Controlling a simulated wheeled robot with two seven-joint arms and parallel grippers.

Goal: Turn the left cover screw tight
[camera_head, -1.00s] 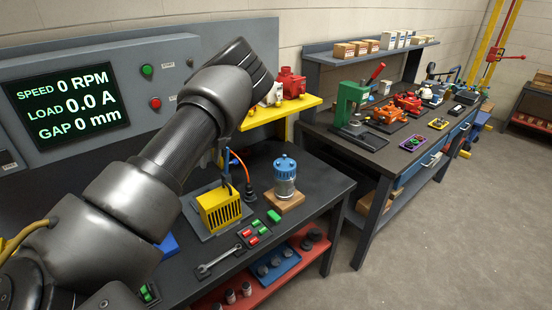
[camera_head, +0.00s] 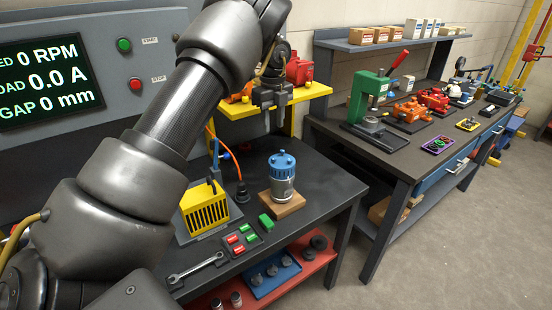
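A small motor with a blue ribbed top and a grey body (camera_head: 283,181) stands upright on a wooden block (camera_head: 289,206) on the dark bench. A yellow slotted box (camera_head: 205,208) stands to its left. I cannot make out a cover screw on either at this size. My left gripper (camera_head: 273,121) points down above and behind the motor, in front of the yellow shelf and apart from the motor. Its two fingers look parted, with nothing seen between them. My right gripper is not in view.
A wrench (camera_head: 195,267) lies at the bench's front edge beside a pad of red and green buttons (camera_head: 242,239). An orange cable runs behind the box. A yellow shelf (camera_head: 310,95) holds red and orange parts. A second bench (camera_head: 385,158) stands to the right.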

